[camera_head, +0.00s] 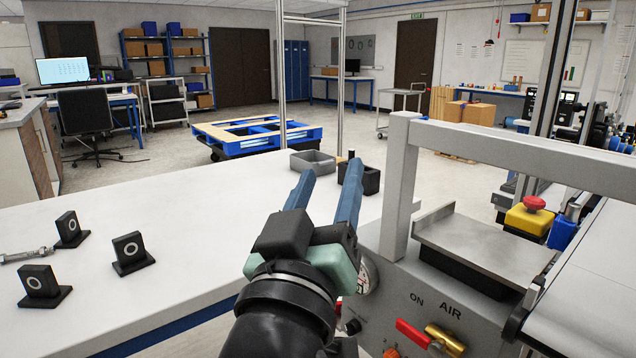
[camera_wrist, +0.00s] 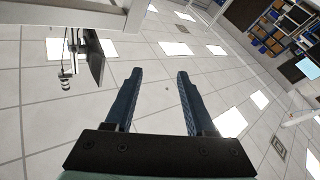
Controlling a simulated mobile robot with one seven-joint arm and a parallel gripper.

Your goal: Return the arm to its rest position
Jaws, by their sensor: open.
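My gripper (camera_head: 328,184) is raised in the middle of the head view, between the white table and the grey machine frame. Its two blue fingers point up and away and stand apart with nothing between them. In the wrist view my gripper (camera_wrist: 158,80) is also open and empty, with the tiled ceiling and its bright light panels behind the fingers.
A white table (camera_head: 200,225) on the left holds several black blocks with ring marks (camera_head: 131,250), a grey tray (camera_head: 313,162) and a black holder (camera_head: 360,178). Close on the right stand a grey frame (camera_head: 398,190), an air panel with a red valve handle (camera_head: 413,333) and a conveyor (camera_head: 590,310).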

